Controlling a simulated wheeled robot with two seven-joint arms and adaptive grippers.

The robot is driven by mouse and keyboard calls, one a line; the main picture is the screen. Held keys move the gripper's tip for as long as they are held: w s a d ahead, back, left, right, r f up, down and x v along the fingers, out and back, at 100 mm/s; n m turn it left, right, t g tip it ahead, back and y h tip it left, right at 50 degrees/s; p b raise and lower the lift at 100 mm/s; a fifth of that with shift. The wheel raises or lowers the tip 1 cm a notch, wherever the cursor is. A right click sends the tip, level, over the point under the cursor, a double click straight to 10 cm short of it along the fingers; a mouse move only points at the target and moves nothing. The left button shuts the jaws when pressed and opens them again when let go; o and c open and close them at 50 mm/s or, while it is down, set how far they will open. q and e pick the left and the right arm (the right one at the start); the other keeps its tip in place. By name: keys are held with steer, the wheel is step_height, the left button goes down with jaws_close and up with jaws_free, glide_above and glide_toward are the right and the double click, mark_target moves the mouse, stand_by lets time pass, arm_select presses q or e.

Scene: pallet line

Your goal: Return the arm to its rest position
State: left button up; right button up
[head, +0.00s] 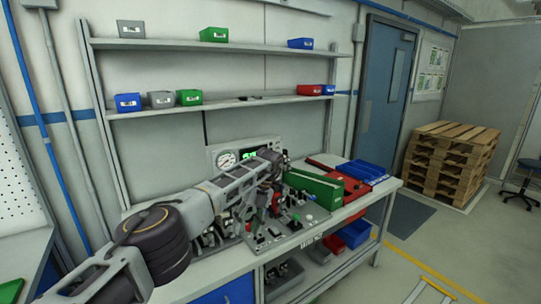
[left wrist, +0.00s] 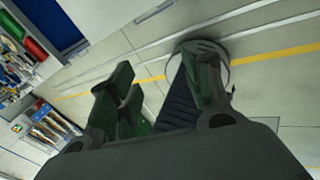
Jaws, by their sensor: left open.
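My left arm comes in from the lower left of the head view and reaches over the workbench (head: 205,288). My left gripper (head: 274,200) is at its far end, in front of the gauge panel and above the cluttered fixtures, and its fingers are hard to make out there. In the left wrist view the left gripper (left wrist: 163,80) is open, with its two dark fingers well apart and nothing between them. Floor shows beyond them. My right gripper is not in view.
Fixtures (head: 285,232), a green box (head: 315,187) and a blue tray (head: 362,171) crowd the bench. Shelves with small bins (head: 214,34) stand behind. Stacked pallets (head: 450,165) stand at the right near a blue door (head: 386,75). The floor right of the bench is mostly free.

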arm_select(q)
steer(key=s+d+f+g+h, duration=0.1)
steer(key=s+d+f+h, duration=0.3)
steer(key=d+f+h, duration=0.5)
steer(key=s+d+f+h, duration=0.45)
steer(key=d+f, duration=0.55)
steer(key=f, duration=0.4)
step_height(320, 180, down, 11)
steer(key=n+t+h, duration=0.6)
steer(key=n+t, duration=0.1)
steer(key=n, duration=0.2)
steer(key=s+a+f+n+t+y, duration=0.3)
steer(key=s+a+f+n+y, duration=0.3)
steer(key=a+f, duration=0.55)
steer(key=s+a+f+n+t+y, duration=0.35)
steer(key=s+a+f+n, duration=0.5)
steer(key=f, duration=0.65)
steer(key=s+a+f+n+g+y, duration=0.1)
steer(key=s+a+f, duration=0.3)
steer(key=s, duration=0.8)
steer(key=s+a+f+n+g+y, duration=0.2)
steer(key=s+a, duration=0.5)
steer(key=s, duration=0.6)
steer(key=s+a+f+n+g+y, duration=0.2)
steer(key=s+a+f+g, duration=0.3)
steer(key=s, duration=0.8)
step_height(320, 180, down, 3)
steer(key=shift+a+f+y, duration=0.1)
steer(key=shift+a+y, duration=0.5)
steer(key=shift+a, duration=0.25)
